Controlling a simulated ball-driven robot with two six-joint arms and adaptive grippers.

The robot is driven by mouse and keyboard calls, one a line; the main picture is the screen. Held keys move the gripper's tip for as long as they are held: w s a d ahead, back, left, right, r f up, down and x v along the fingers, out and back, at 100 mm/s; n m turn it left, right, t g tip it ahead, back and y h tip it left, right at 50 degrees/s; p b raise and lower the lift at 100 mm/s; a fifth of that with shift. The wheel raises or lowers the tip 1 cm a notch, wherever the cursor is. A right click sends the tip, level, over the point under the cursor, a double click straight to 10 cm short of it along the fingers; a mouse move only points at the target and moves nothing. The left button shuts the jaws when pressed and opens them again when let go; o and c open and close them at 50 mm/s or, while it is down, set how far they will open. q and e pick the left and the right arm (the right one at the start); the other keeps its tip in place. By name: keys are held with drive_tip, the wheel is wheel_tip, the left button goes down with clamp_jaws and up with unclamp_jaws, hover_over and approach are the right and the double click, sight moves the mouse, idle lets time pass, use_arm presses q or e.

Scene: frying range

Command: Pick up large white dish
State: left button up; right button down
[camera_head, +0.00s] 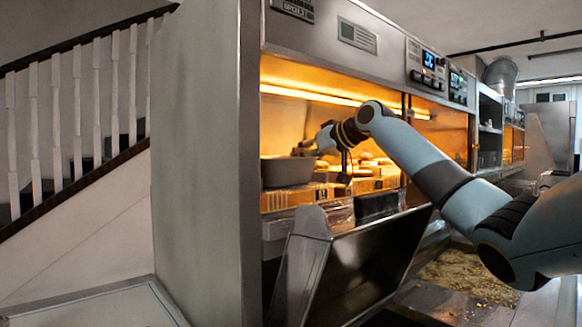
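No dish that is clearly white shows. A greyish, deep-sided dish (287,172) sits at the left end of the lit warming cabinet, and the warm light makes its true colour hard to judge. My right arm comes in from the right and reaches into the cabinet. My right gripper (345,165) is small and dark there, to the right of the greyish dish and apart from it in the picture. Its fingers are too small to tell open from shut. My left gripper is not in view.
The cabinet shelf holds boxes of food (368,184) close to my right gripper. A tilted dark metal panel (355,265) stands below the opening. A tray of crumbs (465,275) lies at lower right. A tall grey side panel (197,160) bounds the cabinet's left.

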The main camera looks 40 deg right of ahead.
drive_tip(key=shift+d+r+b, duration=0.25)
drive_tip(key=shift+r+b, duration=0.15)
drive_tip(key=shift+r, duration=0.05)
wheel_tip(320, 180, up, 5)
drive_tip(key=shift+a+f, duration=0.1)
drive_tip(key=s+d+r+b, duration=0.1)
drive_tip(key=s+d, duration=0.1)
drive_tip(key=d, duration=1.7)
drive_tip(key=shift+s+d+r+b, duration=0.2)
drive_tip(key=shift+d+b, duration=0.1)
drive_tip(key=shift+b, duration=0.1)
